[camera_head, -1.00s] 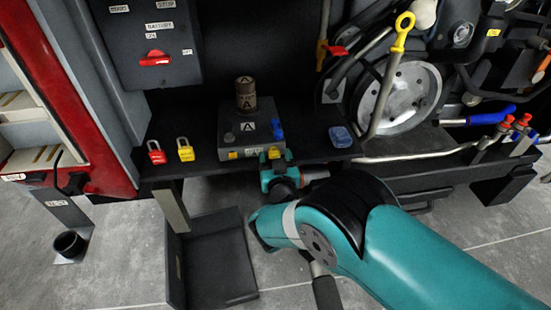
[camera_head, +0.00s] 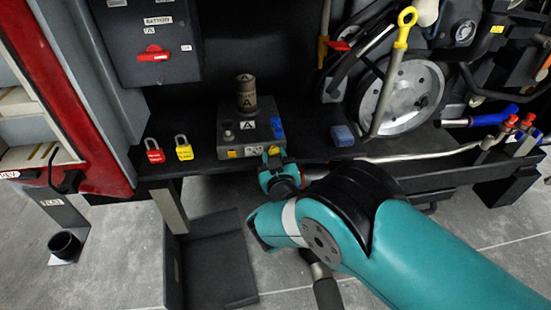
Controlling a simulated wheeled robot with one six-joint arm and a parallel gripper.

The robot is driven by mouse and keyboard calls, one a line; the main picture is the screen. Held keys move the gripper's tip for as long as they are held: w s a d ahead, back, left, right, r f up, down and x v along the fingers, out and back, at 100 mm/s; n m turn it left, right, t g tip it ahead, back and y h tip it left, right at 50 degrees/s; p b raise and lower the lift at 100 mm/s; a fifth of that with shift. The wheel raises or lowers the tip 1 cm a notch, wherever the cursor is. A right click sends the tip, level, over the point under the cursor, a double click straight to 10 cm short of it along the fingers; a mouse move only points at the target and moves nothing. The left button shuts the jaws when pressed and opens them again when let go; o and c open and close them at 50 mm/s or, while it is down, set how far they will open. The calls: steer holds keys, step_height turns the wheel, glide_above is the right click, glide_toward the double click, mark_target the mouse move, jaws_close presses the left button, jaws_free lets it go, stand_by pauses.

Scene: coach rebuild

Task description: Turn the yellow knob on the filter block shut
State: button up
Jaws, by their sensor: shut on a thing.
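The filter block (camera_head: 231,139) is a dark grey box with an A label on the black shelf, with a brown canister (camera_head: 246,95) marked A standing on it. The yellow knob (camera_head: 274,150) is low on its front face at the right end, partly hidden by my gripper. My gripper (camera_head: 273,156), teal, reaches up to the front of the block from below right. Its fingers are shut on the yellow knob. The knob's exact angle is too small to tell.
A second yellow piece (camera_head: 233,154) is on the block's left front. Red (camera_head: 154,155) and yellow (camera_head: 184,152) padlocks stand left on the shelf. A blue box (camera_head: 342,136) lies right, near a large metal disc (camera_head: 402,98) and a leaning yellow-topped rod (camera_head: 394,75).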

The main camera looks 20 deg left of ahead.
steer(key=o, duration=0.9)
steer(key=shift+o, duration=0.2)
steer(key=p+v, duration=1.7)
steer(key=p, duration=0.4)
steer(key=shift+s+p, duration=0.2)
steer(key=shift+p, duration=0.1)
